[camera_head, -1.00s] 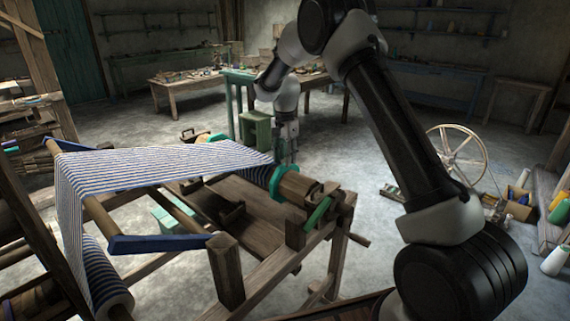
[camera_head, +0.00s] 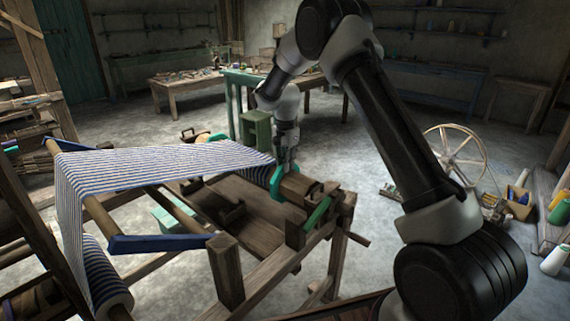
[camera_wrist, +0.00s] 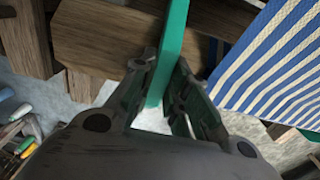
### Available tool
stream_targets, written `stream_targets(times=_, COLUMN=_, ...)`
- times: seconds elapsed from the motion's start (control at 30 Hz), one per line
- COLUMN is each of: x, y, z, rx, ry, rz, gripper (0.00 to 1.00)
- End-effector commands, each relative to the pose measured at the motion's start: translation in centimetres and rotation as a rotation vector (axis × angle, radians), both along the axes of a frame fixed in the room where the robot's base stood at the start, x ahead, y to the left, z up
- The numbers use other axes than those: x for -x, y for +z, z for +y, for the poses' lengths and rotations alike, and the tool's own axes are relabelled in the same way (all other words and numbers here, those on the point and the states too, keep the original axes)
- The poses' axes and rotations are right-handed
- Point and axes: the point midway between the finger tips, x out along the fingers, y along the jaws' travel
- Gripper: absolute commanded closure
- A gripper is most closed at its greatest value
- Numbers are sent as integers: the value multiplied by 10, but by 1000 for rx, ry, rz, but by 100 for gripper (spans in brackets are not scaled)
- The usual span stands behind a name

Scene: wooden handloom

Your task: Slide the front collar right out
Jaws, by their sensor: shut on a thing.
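The front collar is a teal green ring (camera_head: 276,181) on the wooden front beam, beside the edge of the striped cloth (camera_head: 160,165). In the wrist view the collar (camera_wrist: 173,45) shows edge-on as a teal band between my fingers. My gripper (camera_wrist: 163,85) is shut on it, with one finger on each side. In the head view my gripper (camera_head: 288,160) reaches down to the collar from behind and hides part of it. The brown wooden beam end (camera_wrist: 110,40) lies left of the collar in the wrist view, and the blue and white cloth (camera_wrist: 270,65) lies right.
A green piece (camera_head: 317,213) stands against the loom frame (camera_head: 265,255) right of the beam end. A blue bar (camera_head: 160,243) crosses the loom's near left. A spinning wheel (camera_head: 455,155) stands on the floor at right. Open floor lies behind the loom.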

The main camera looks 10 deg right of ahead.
Motion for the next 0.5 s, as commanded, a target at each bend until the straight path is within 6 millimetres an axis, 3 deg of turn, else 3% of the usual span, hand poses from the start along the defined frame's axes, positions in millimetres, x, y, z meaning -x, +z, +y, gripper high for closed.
stream_targets(times=0.3, x=48, y=0, z=-36, rx=1, ry=-2, rz=2, gripper=100)
stream_targets(times=0.5, x=56, y=-1, z=-41, rx=2, ry=0, rz=4, gripper=100)
